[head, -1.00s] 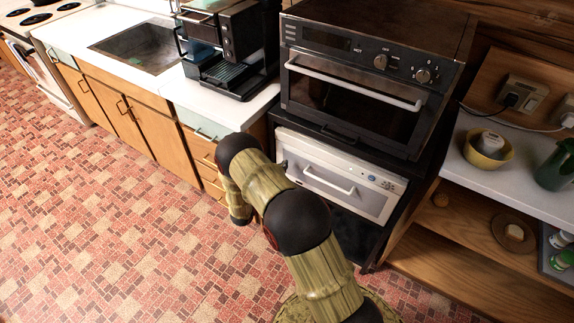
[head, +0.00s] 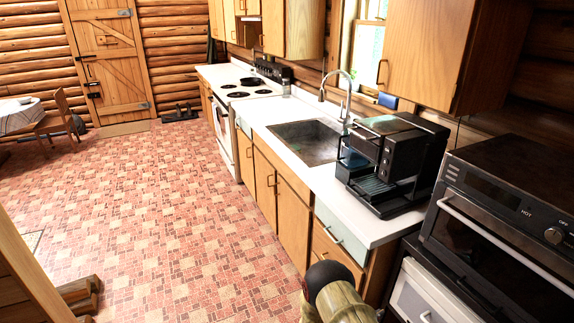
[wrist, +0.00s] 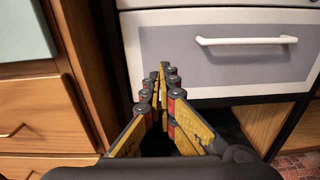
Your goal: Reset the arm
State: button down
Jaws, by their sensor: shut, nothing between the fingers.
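My gripper (wrist: 163,78) shows in the wrist view with its yellow and black fingers together and empty. I cannot tell how far the fingers are from either. In the head view only a rounded part of my arm shows at the bottom edge; the gripper itself is out of that view.
A black oven (head: 500,235) stands at the right, beside the counter (head: 380,232) with a coffee machine (head: 395,165), sink (head: 305,140) and stove (head: 245,90). The tiled floor (head: 150,210) is open on the left. A wooden railing or furniture piece (head: 30,270) is at lower left.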

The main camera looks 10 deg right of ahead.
jog(key=s+d+f+m+g, duration=0.1)
jog(key=s+f+m+g, duration=0.2)
jog(key=s, duration=0.6)
jog(key=s+a+r+m+g+y, duration=0.2)
jog(key=s+r+m+g+y, duration=0.2)
jog(key=s+r+m+g, duration=0.25)
jog(key=s+a+r+m+t+y, duration=0.1)
jog(key=s+a+r+m+y, duration=0.35)
jog(key=a+r, duration=0.5)
jog(key=s+a+r+m+t+y, duration=0.2)
jog(key=s+a+r+m+y, duration=0.3)
jog(key=r, duration=0.7)
jog(key=s+a+r+m+t+y, duration=0.1)
jog(key=r+t, duration=0.2)
jog(key=r, duration=0.5)
jog(key=s+a+r+m+t+y, duration=0.1)
jog(key=s+a+r+t+y, duration=0.1)
jog(key=r, duration=0.7)
jog(key=shift+m+t, duration=0.3)
jog(key=shift+t, duration=0.55)
jog(key=shift+s+d, duration=0.1)
